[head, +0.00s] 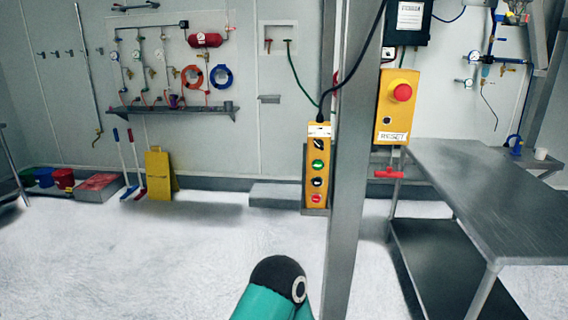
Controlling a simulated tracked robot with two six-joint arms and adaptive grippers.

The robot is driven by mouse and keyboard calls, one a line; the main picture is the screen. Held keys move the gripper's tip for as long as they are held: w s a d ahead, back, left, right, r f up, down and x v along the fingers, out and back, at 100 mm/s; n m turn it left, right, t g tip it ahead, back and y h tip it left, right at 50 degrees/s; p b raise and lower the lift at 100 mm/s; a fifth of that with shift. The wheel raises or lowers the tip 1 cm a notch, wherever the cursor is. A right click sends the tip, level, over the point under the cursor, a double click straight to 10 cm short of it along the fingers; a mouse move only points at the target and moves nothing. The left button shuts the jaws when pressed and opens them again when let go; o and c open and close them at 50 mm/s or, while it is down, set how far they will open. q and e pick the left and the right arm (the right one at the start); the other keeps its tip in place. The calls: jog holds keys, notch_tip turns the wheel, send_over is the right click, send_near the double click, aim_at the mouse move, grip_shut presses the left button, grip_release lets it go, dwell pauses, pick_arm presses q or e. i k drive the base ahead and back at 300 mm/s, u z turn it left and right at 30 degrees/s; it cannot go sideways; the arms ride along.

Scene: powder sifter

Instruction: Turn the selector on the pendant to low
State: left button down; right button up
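The yellow pendant (318,165) hangs upright from a black cable, at the left side of a grey steel post, near the middle of the head view. At its top is a small black selector (318,144) under a white label. Its exact setting is too small to read. Below the selector are a green button (318,164), a dark button or knob (317,182) and a red button (316,198). Neither gripper is in view. Only a teal and black part of my arm shows at the bottom centre, well below the pendant.
The grey post (352,200) stands right beside the pendant. A yellow reset box (397,108) with a red button is mounted to its right. A steel table (480,185) fills the right side. The floor on the left is open, with a yellow sign (159,175) by the wall.

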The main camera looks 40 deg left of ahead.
aim_at(318, 143)
jog(key=u, duration=0.1)
jog(key=k, duration=0.5)
jog(key=z, duration=0.95)
jog(key=i, duration=0.1)
jog(key=u, duration=2.8)
jog(key=i, duration=1)
jog(key=z, duration=0.2)
